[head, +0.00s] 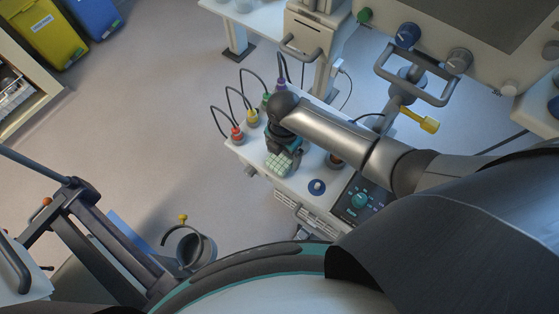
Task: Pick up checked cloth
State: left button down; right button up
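The checked cloth (282,163) is a small pale green and white piece on the white top of a cart (308,190). My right arm reaches in from the right, and my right gripper (283,149) is directly over the cloth's far edge. The gripper points down and its fingers are mostly hidden by its own body, so I cannot tell whether they are open or closed on the cloth. Whether the cloth touches the cart top is also unclear. My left gripper is not in view.
Red, yellow and green capped plugs with black cables (237,133) stand left of the cloth. A dark frame (100,240) stands at lower left.

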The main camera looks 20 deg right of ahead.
aim_at(283, 157)
jog(key=c, duration=0.9)
jog(key=shift+r, duration=0.2)
notch_tip(283, 157, up, 20)
jog(key=p, duration=0.2)
jog(key=shift+f+p, duration=0.15)
jog(key=shift+p, duration=0.25)
